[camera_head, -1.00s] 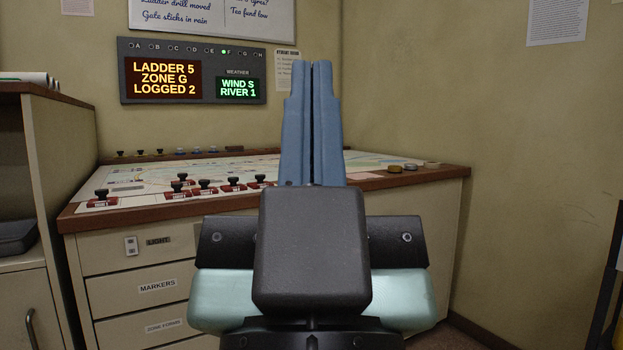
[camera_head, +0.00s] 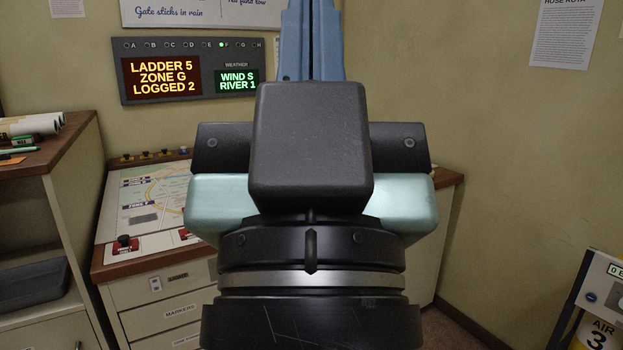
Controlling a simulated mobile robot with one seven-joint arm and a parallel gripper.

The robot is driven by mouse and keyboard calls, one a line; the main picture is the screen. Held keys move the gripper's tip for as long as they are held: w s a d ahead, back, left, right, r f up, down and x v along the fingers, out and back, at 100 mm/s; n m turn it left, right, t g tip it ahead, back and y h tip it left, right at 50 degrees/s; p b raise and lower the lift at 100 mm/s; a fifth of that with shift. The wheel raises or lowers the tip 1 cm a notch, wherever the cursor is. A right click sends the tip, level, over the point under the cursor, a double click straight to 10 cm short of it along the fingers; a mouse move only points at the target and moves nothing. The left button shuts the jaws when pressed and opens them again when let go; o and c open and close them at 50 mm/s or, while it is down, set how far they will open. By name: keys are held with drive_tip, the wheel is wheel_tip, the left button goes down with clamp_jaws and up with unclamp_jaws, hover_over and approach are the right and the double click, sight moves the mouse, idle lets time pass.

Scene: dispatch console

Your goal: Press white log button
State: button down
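My gripper (camera_head: 312,30) rises in the middle of the view, its two blue fingers upright and pressed together with only a thin dark seam between them. The fingertips are cut off by the top edge. I see nothing held between the visible parts of the fingers. I cannot make out a white log button; my gripper and wrist hide much of the console table (camera_head: 140,259). A row of small knobs (camera_head: 147,154) shows along the table's back left edge, too small to tell their colours surely.
A display panel (camera_head: 190,108) on the wall reads LADDER 5, ZONE G, LOGGED 2. A red-based piece with a black knob (camera_head: 124,245) stands at the table's front left. A shelf unit (camera_head: 75,150) is at left, and a unit marked AIR 3 (camera_head: 598,335) at lower right.

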wheel_tip(320, 180, up, 16)
drive_tip(key=p, duration=1.3)
drive_tip(key=shift+f, duration=0.15)
